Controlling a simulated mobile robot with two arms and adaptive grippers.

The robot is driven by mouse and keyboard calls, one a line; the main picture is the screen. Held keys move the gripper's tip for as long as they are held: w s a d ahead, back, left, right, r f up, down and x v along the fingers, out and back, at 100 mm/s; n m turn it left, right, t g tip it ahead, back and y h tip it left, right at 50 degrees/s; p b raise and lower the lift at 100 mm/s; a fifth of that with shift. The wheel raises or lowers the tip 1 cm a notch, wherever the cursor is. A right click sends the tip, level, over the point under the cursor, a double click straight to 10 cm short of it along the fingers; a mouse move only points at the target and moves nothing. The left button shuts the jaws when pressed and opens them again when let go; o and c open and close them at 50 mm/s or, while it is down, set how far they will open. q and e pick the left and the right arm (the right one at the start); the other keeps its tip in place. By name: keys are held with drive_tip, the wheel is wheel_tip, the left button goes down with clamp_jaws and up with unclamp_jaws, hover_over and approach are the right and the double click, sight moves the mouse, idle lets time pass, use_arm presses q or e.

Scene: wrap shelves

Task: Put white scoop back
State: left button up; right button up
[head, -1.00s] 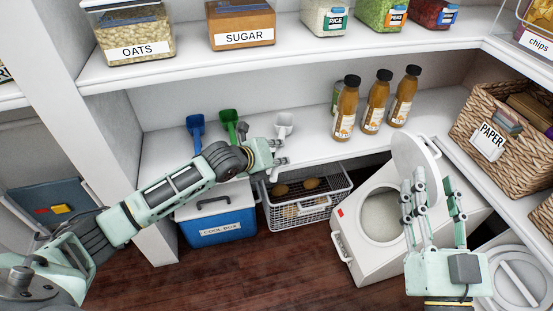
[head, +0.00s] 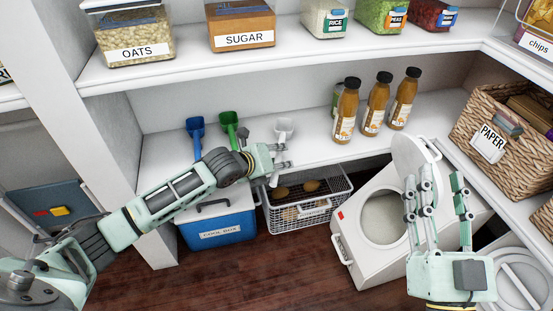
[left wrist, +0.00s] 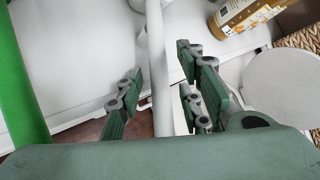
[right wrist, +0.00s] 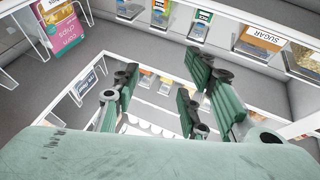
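The white scoop (head: 284,125) is at the front edge of the middle shelf in the head view, right of the green scoop (head: 229,118) and blue scoop (head: 195,126). My left gripper (head: 283,156) is at its handle, just in front of the shelf edge. In the left wrist view the pale handle (left wrist: 157,50) runs between the open fingers, with gaps showing on both sides. The gripper partly hides the scoop in the head view. My right gripper (head: 436,190) is open and empty, at the right in front of the white bin.
A wire basket (head: 300,212) and blue cool box (head: 218,230) stand below the shelf. The white bin (head: 350,243) has its lid raised. Several brown bottles (head: 375,103) stand on the shelf right of the scoop. A woven paper basket (head: 470,125) is at far right.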

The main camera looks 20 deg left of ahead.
use_arm(q)
drive_tip(key=shift+s+r, duration=0.1)
drive_tip(key=shift+r, duration=0.1)
drive_tip(key=p+v, duration=0.2)
drive_tip(key=v, duration=0.3)
drive_tip(key=shift+s+a+r, duration=0.1)
drive_tip(key=shift+s+r, duration=0.05)
drive_tip(key=p+v, duration=0.2)
drive_tip(key=v, duration=0.4)
drive_tip(key=s+d+n+h, duration=0.2)
drive_tip(key=s+d+n, duration=0.5)
drive_tip(key=d+n, duration=0.35)
drive_tip(key=s+a+n+y, duration=0.1)
drive_tip(key=s+n, duration=0.3)
drive_tip(key=n, duration=0.5)
drive_tip(key=s+a+n+t+y, duration=0.1)
drive_tip(key=s+n, duration=0.3)
drive_tip(key=n, duration=0.5)
drive_tip(key=shift+y, duration=0.6)
use_arm(e)
drive_tip(key=s+d+f+g+h, duration=0.1)
drive_tip(key=f+g+h, duration=0.1)
drive_tip(key=f+g, duration=0.3)
drive_tip(key=s+d+f+g+h, duration=0.1)
drive_tip(key=f+g, duration=0.4)
drive_tip(key=f, duration=0.8)
drive_tip(key=shift+s+d+h, duration=0.3)
drive_tip(key=shift+d+h, duration=0.1)
drive_tip(key=shift+d, duration=0.2)
